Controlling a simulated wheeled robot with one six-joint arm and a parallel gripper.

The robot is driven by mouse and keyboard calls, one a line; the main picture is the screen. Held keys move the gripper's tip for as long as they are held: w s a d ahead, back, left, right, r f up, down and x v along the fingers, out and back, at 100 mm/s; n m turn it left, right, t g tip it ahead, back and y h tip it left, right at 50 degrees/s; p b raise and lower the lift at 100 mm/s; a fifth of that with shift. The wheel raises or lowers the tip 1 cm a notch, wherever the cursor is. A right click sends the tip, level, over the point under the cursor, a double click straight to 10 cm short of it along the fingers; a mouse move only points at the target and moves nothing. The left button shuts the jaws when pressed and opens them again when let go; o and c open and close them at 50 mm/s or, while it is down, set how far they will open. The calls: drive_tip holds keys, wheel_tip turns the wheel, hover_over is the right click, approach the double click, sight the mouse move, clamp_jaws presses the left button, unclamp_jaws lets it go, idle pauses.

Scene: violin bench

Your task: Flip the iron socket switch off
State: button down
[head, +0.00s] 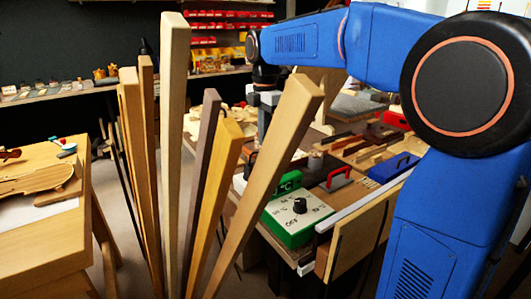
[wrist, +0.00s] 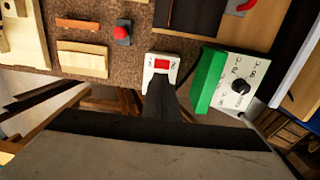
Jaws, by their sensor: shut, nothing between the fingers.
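The socket switch (wrist: 162,62) is a small white plate with a red rocker on the brown bench top, near the middle of the wrist view. My gripper (wrist: 160,82) is shut and empty. Its dark fingertips overlap the lower edge of the white plate, just below the red rocker. I cannot tell whether they touch it or which way the rocker is tilted. In the head view, upright wooden boards cover most of the gripper, and I cannot make out the switch there.
A green control box (wrist: 207,82) with a black dial stands right of the switch; it also shows in the head view (head: 290,232). A red button on a grey base (wrist: 122,33) and wood blocks (wrist: 82,58) lie left. Tall wooden boards (head: 173,150) stand in front.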

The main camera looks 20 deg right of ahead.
wheel_tip(320, 180, up, 5)
hover_over(263, 169)
drive_tip(key=s, duration=0.1)
drive_tip(key=shift+d+r, duration=0.1)
drive_tip(key=shift+r, duration=0.1)
drive_tip(key=shift+s+d+r+t, duration=0.1)
drive_tip(key=shift+s+d+t, duration=0.2)
drive_tip(key=shift+s+t, duration=0.15)
idle(0.3)
drive_tip(key=f, duration=0.4)
drive_tip(key=w+f, duration=0.1)
drive_tip(key=f, duration=0.9)
drive_tip(key=shift+w+a, duration=0.25)
drive_tip(key=shift+w, duration=0.1)
